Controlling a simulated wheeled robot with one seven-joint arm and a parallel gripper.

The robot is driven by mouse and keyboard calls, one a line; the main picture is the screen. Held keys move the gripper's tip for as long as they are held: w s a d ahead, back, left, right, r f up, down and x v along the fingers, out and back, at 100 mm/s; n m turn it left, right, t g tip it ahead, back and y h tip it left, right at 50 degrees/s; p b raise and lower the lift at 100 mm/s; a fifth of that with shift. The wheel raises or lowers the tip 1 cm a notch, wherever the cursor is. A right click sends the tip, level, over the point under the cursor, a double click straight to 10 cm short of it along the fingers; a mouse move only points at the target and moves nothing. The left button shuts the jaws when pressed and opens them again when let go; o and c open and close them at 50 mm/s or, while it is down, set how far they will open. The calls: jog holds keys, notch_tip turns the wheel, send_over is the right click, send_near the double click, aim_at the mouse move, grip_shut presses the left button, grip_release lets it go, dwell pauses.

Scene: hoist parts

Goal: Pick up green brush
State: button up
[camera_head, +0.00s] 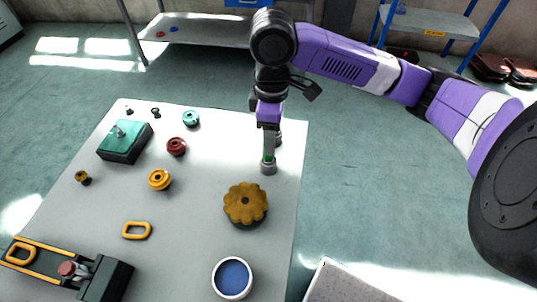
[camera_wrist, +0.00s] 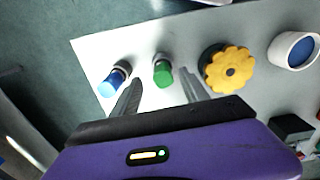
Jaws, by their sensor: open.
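The green brush (camera_wrist: 163,74) stands on the table with its green end toward my wrist camera and a dark and grey base. In the head view only a bit of green and the grey base of the green brush (camera_head: 268,168) show, mostly covered by my fingers. My gripper (camera_head: 268,152) points straight down over it. In the wrist view my gripper (camera_wrist: 162,86) is open, with one finger to each side of the green brush. The fingers look apart from it, and nothing is held.
A blue-ended brush (camera_wrist: 112,82) stands close by, left of my left finger. A yellow knobbed wheel (camera_head: 246,202) and a white cup with blue inside (camera_head: 232,278) stand nearer the front. The white table (camera_head: 205,215) ends just right of the brush.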

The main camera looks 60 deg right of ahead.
jog(key=shift+w+a+f, duration=0.1)
jog(key=shift+a+f, duration=0.05)
jog(key=shift+f, duration=0.8)
jog(key=shift+w+a+f, duration=0.1)
jog(key=shift+f, duration=0.8)
grip_shut()
jog(key=shift+r, duration=0.1)
notch_tip(320, 180, up, 20)
jog(key=shift+p, duration=0.4)
